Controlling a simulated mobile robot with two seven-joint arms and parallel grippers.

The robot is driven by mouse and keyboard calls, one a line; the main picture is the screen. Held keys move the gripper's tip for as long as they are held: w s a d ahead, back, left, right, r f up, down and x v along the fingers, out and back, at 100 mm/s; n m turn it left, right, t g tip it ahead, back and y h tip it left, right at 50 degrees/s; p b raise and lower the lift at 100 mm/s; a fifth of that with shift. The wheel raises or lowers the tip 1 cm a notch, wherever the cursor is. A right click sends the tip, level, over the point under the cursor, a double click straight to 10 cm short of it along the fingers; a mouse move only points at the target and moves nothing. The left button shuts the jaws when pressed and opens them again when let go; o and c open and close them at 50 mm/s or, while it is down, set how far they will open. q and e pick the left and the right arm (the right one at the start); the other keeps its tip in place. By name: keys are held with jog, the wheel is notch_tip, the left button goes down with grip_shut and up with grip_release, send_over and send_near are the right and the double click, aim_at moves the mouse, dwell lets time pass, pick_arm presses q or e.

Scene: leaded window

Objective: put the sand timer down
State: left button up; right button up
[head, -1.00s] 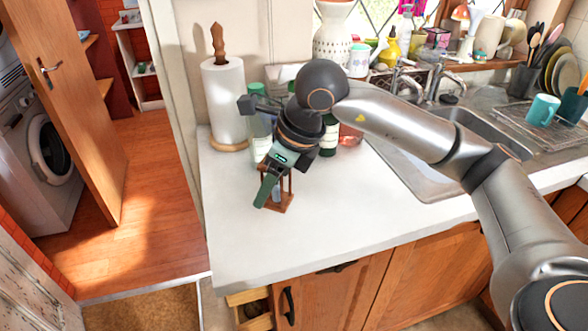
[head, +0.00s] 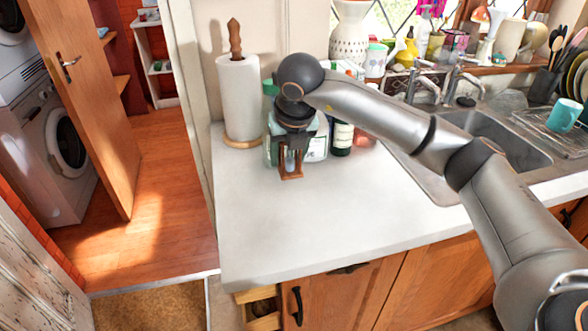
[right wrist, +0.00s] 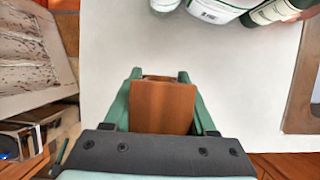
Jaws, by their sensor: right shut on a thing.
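The sand timer (head: 291,174) has a brown wooden frame with glass inside. It is upright at the back left of the white counter, below my right gripper (head: 291,152). In the right wrist view, its brown square end (right wrist: 162,106) sits between the two green fingers of my right gripper (right wrist: 160,100), which is shut on it. The timer's base is at or close to the counter; I cannot tell whether it touches. The wrist and gripper hide part of the timer's upper end. My left gripper is not in view.
Bottles stand close behind the timer, including a dark one (head: 341,136). A paper towel roll (head: 240,100) stands to the left. The sink (head: 490,135) is to the right. The counter (head: 330,220) is clear in front, up to its front edge.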

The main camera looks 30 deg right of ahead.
send_near(291, 181)
jog(key=shift+w+d+f, duration=0.1)
jog(key=shift+w+f, duration=0.7)
jog(key=shift+w, duration=0.05)
jog(key=x, duration=0.1)
jog(key=p+x, duration=0.1)
jog(key=x, duration=0.1)
jog(key=shift+s+d+f, duration=0.1)
jog(key=shift+s+f, duration=0.15)
jog(key=shift+s, duration=0.05)
jog(key=shift+f, duration=0.3)
jog(key=shift+f, duration=0.2)
jog(key=o, duration=1.4)
jog(key=shift+r, duration=0.15)
